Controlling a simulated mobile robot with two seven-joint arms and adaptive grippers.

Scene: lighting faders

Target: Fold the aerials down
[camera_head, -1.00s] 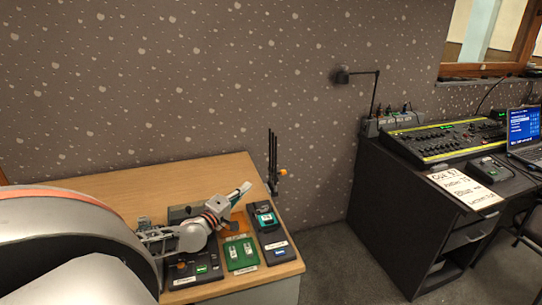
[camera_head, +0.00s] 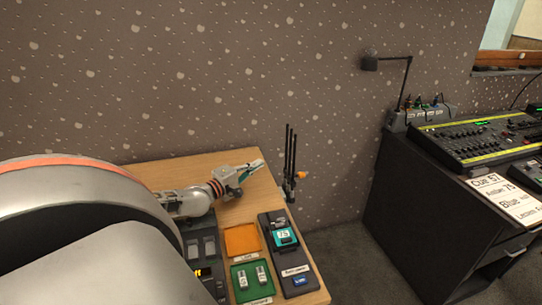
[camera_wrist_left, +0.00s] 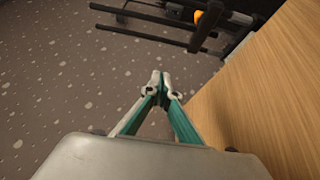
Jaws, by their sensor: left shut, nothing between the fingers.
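The aerials (camera_head: 290,152) are thin black rods standing upright side by side at the back right edge of the wooden table, with an orange knob (camera_head: 301,175) at their base. In the left wrist view the dark rods (camera_wrist_left: 150,38) run across the top, beside the orange knob (camera_wrist_left: 198,17). My left gripper (camera_head: 260,165) is shut and empty, just left of the rods and apart from them. Its closed fingertips also show in the left wrist view (camera_wrist_left: 158,80), below the rods. My right gripper is not in view.
On the wooden table (camera_head: 150,172) are an orange tray (camera_head: 241,239), a green tray (camera_head: 252,292) with small white items, and a dark charger-like unit (camera_head: 297,290) holding a teal device (camera_head: 285,236). A black desk (camera_head: 405,215) with a fader console (camera_head: 478,140) stands right, across a floor gap.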

